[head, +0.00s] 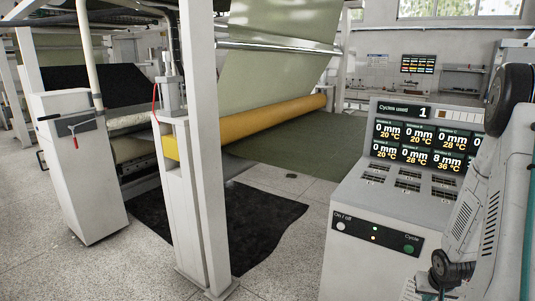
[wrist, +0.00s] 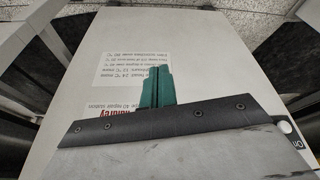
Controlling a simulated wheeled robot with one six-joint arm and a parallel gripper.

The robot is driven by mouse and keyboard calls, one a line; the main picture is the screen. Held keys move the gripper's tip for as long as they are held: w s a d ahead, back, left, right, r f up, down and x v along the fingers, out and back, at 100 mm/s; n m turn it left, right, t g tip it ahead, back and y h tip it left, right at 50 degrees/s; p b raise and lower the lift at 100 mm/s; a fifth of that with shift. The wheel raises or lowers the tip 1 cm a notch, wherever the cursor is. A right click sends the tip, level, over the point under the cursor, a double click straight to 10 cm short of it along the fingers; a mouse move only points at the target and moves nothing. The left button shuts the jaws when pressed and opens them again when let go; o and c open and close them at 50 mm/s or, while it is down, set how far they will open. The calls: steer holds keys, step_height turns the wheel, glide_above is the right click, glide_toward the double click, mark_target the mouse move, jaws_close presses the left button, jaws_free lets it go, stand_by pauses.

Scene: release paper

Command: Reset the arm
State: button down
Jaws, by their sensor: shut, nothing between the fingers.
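My gripper (wrist: 157,72) shows in the wrist view as two green fingers pressed together, with nothing between them. It is in front of a pale panel that carries printed paper notes (wrist: 128,68), whose text appears upside down. I cannot tell the exact gap between fingertips and panel. In the head view my arm (head: 492,205) stands folded at the right edge, in front of the control console (head: 345,205). The gripper fingers cannot be made out in the head view.
The console has a display of several readings (head: 425,142), an On / off button (head: 341,227) and a green Cycle button (head: 409,249). A yellow roller (head: 265,120) stands behind a white post (head: 203,150). A white cabinet (head: 85,175) is at left.

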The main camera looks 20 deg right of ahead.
steer(key=s+a+r+n, duration=0.2)
steer(key=s+a+r, duration=0.2)
steer(key=a+r, duration=0.7)
steer(key=s+a+r+n+g+y, duration=0.1)
steer(key=s+a+r, duration=0.4)
steer(key=a+r, duration=0.7)
steer(key=s+a+r+n+y, duration=0.1)
steer(key=s+a+r+n, duration=0.2)
steer(key=a+r, duration=0.9)
steer(key=shift+s+a+r+n+g, duration=0.15)
steer(key=shift+s+a+n+g, duration=0.2)
steer(key=shift+s+a, duration=0.35)
steer(key=shift+s+d, duration=0.1)
steer(key=shift+d, duration=0.1)
stand_by(1.4)
